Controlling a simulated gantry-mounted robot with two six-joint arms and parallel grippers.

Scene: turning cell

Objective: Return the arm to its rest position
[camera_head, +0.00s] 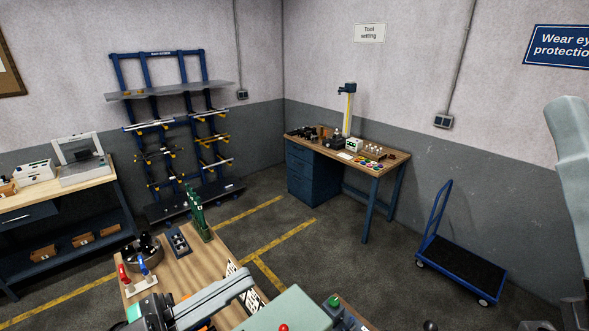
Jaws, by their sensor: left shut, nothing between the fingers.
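My left gripper (238,284) is at the bottom of the head view, over the wooden-topped bench (215,258). It is a long grey shape beside a dark body at the lower left. It looks shut, with nothing seen in it. Part of its arm is cut off by the lower edge. A pale grey link of mine stands at the right edge. My right gripper cannot be made out.
The bench holds a green press (198,215), a dark block with holes (179,241), a round metal part and red and blue handles. A blue trolley (465,268), a tool-setting table (375,166) and a blue rack stand beyond, with open floor between.

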